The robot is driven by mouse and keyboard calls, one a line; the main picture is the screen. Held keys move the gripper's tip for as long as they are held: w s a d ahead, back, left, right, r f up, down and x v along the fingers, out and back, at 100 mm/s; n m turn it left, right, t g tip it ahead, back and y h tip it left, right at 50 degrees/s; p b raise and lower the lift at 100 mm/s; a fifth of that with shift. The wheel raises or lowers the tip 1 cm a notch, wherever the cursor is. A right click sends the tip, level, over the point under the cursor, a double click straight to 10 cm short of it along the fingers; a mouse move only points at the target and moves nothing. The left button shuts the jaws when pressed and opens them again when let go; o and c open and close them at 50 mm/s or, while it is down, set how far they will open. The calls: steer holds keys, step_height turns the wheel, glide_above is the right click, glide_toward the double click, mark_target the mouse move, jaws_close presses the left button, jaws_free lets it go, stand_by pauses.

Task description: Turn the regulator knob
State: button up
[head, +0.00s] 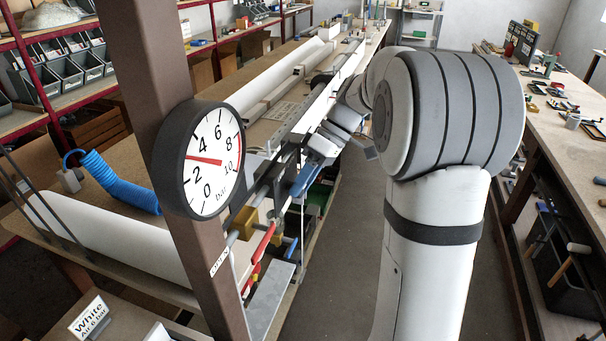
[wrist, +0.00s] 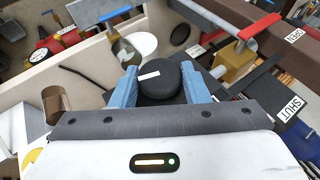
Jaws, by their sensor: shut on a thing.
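The regulator knob (wrist: 170,88) is a round black cap with a white mark on its top, in the middle of the wrist view. My gripper (wrist: 159,82) has one blue finger on each side of the knob and is shut on it. The white mark lies nearly level, tilted slightly up to the right. In the head view my gripper (head: 305,178) is seen from the side, and I cannot make out the knob there. A round pressure gauge (head: 207,160) on a brown post has its red needle between 2 and 4 bar.
A red-handled valve (wrist: 258,27) with a brass body is close right of the knob, and a blue-handled one (wrist: 116,15) stands behind it. SHUT (wrist: 293,105) and OPEN labels are at the right. A blue coiled hose (head: 118,182) lies on the bench at left.

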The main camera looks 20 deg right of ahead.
steer(key=shift+w+d+f+m+g+y+p, duration=0.15)
steer(key=shift+m+g+y+p, duration=0.4)
steer(key=shift+g+y+p, duration=0.6)
steer(key=shift+w+d+f+m+g+y+p, duration=0.15)
steer(key=shift+m+g+y+p, duration=0.45)
steer(key=shift+g+y, duration=1.05)
steer(key=shift+s+a, duration=0.1)
steer(key=shift+a, duration=0.05)
steer(key=o, duration=0.9)
steer(key=shift+f, duration=0.1)
